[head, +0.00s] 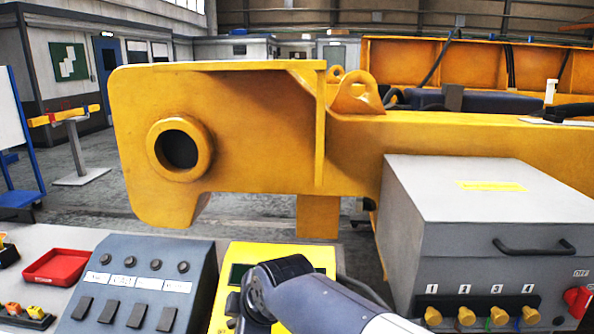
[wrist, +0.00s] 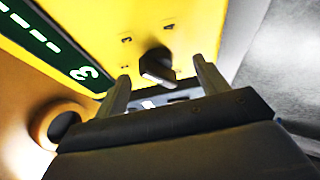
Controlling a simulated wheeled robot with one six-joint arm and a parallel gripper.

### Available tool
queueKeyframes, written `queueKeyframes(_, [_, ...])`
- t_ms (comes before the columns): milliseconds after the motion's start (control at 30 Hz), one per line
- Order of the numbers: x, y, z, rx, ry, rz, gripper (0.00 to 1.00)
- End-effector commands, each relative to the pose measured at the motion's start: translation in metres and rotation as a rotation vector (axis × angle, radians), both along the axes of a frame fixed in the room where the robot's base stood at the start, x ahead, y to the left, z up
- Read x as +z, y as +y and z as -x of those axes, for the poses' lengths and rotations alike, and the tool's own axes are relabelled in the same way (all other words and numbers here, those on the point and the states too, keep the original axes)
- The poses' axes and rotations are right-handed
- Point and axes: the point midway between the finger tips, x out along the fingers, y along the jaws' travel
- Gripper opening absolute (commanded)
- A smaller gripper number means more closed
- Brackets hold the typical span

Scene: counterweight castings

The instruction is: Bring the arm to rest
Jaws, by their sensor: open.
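My gripper (wrist: 162,72) is open in the wrist view, its two fingers apart. A dark rotary knob (wrist: 157,66) on the yellow panel (wrist: 185,25) shows between and beyond the fingertips. I see no contact, but the exact gap cannot be told. A dark display (wrist: 45,40) with a pale 3 and dashes is on the same panel. In the head view, my dark arm (head: 290,285) reaches over the yellow control box (head: 285,250) and covers much of its face. The gripper's fingers are hidden there.
A blue-grey switch console (head: 140,280) stands left of the yellow box, with a red tray (head: 60,267) beyond it. A grey box with a handle (head: 470,210) and coloured plugs stands on the right. A large yellow casting (head: 250,120) fills the space behind.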

Motion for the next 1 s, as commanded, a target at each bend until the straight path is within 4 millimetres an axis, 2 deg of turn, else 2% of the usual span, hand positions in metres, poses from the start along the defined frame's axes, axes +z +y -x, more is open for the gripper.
queueKeyframes(1000, [0.0067,0.0019,-0.0042,0.653,0.031,0.362,0.69])
